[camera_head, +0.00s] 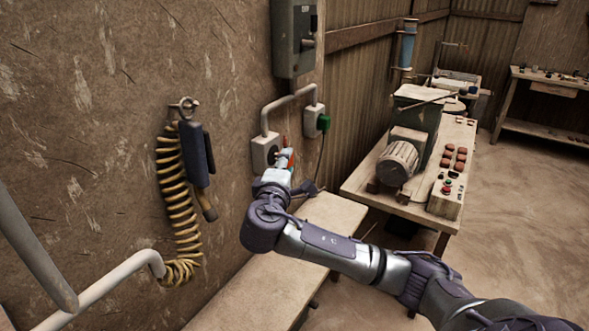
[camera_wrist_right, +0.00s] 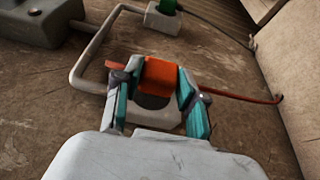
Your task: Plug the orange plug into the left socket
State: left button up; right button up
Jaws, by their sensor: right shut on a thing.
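The left socket (camera_head: 265,148) is a pale box with a dark round face on the wall, at the lower end of a grey conduit. My right gripper (camera_head: 286,160) is close in front of it and shut on the orange plug (camera_head: 291,157). In the right wrist view the plug (camera_wrist_right: 160,75) sits between the teal fingers (camera_wrist_right: 157,88). The dark round face of the left socket (camera_wrist_right: 152,102) shows just beyond the plug, partly covered. Whether plug and socket touch is hidden. My left gripper is not in view.
A green plug (camera_head: 323,122) sits in the right socket (camera_head: 310,119). A grey switch box (camera_head: 293,38) is above. A coiled yellow hose (camera_head: 173,190) hangs at left. A bench (camera_head: 270,285) lies below; a machine table (camera_head: 360,185) stands at right.

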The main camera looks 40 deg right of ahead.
jog(key=shift+w+a, duration=0.15)
jog(key=shift+w, duration=0.25)
jog(key=shift+w+a+r, duration=0.1)
jog(key=shift+a, duration=0.05)
dwell(0.4)
dwell(0.7)
jog(key=shift+w+a, duration=0.15)
jog(key=shift+w, duration=0.25)
dwell(0.5)
jog(key=o, duration=1.2)
